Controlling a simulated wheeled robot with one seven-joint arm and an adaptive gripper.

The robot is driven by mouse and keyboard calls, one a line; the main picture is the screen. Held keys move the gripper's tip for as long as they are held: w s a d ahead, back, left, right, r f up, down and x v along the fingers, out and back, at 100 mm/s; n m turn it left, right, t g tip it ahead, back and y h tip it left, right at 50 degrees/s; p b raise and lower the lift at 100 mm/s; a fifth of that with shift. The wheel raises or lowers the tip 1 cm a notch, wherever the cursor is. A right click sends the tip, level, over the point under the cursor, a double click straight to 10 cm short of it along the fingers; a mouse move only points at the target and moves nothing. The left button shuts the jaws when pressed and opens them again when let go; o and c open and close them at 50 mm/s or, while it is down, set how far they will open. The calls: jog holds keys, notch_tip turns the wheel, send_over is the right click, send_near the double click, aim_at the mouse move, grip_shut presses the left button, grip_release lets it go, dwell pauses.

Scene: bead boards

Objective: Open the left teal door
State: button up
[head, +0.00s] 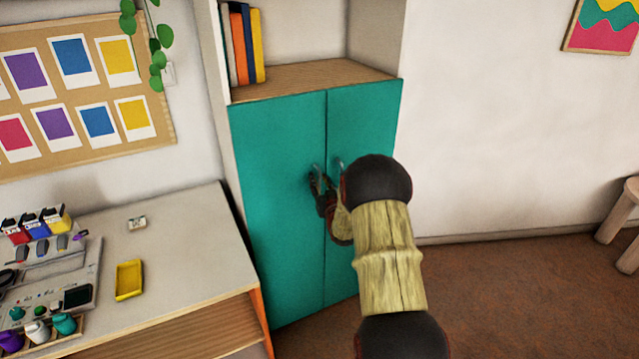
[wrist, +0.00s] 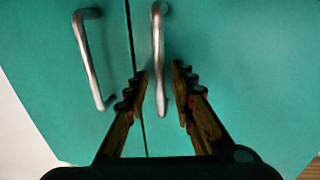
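The left teal door (head: 275,190) is shut, flush with the right teal door (head: 362,125). A thin seam runs between them. My gripper (head: 320,190) is at the left door's metal handle (head: 316,172). In the wrist view, which appears turned over, that handle (wrist: 158,45) lies between the two fingertips of my gripper (wrist: 160,85). The fingers are open, with a gap visible on either side of the bar. The right door's handle (wrist: 88,60) is outside the fingers. My arm hides part of the right door in the head view.
A desk (head: 185,240) with a yellow tray (head: 129,280) and a control panel (head: 60,280) stands left of the cabinet. Books (head: 243,45) stand on the shelf above the doors. Brown floor (head: 490,290) is open to the right, with a stool (head: 620,215) at the edge.

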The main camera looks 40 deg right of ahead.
jog(key=shift+c, duration=0.3)
grip_shut()
dwell(0.6)
